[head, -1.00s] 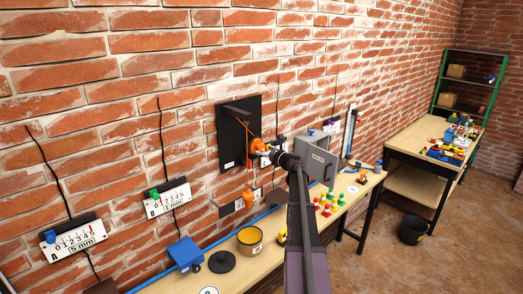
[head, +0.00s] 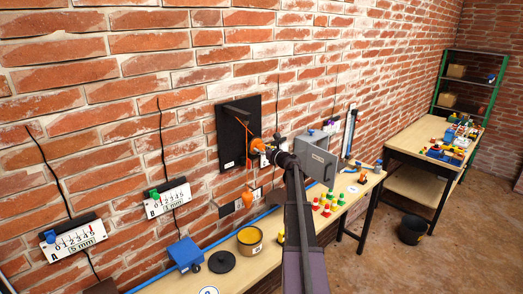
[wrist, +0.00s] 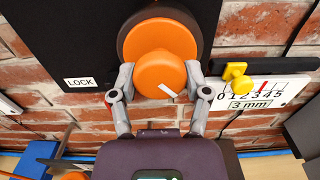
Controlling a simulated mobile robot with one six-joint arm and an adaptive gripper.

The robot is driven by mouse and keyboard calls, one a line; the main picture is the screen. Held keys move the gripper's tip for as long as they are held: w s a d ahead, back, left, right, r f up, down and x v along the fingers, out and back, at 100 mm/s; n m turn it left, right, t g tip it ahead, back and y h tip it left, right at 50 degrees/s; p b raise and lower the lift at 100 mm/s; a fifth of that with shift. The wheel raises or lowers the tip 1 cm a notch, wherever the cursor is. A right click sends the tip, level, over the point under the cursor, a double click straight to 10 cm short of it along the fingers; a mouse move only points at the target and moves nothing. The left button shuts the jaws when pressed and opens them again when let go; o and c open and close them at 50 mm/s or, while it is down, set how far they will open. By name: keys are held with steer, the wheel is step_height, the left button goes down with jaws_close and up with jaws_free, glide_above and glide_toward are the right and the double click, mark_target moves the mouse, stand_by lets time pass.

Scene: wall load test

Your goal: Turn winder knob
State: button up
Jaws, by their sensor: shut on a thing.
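The orange winder knob (head: 257,145) sits on a black wall panel (head: 230,107). In the wrist view the knob (wrist: 160,72) fills the middle, with a darker disc behind it and a white mark pointing to its lower right. My gripper (wrist: 160,80) has one finger on each side of the knob and is shut on it. In the head view my gripper (head: 267,149) reaches the knob from the right. An orange cord (head: 247,150) runs along the panel, and an orange weight (head: 247,198) hangs below it.
A white LOCK label (wrist: 78,83) is on the panel. A 3 mm scale (wrist: 262,92) with a yellow slider (wrist: 235,72) is close to the right finger. A grey box (head: 310,155) stands right of my gripper.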

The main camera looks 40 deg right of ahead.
steer(key=shift+n, duration=0.6)
stand_by(0.5)
steer(key=n, duration=0.5)
steer(key=shift+d, duration=0.1)
steer(key=n, duration=0.4)
steer(key=shift+r, duration=0.1)
steer(key=n, duration=0.3)
steer(key=shift+n, duration=0.3)
steer(key=n, duration=0.3)
steer(key=shift+n, duration=0.3)
steer(key=n, duration=0.3)
steer(key=shift+w+r+n, duration=0.1)
steer(key=shift+n, duration=0.2)
steer(key=n, duration=0.6)
steer(key=shift+n, duration=0.4)
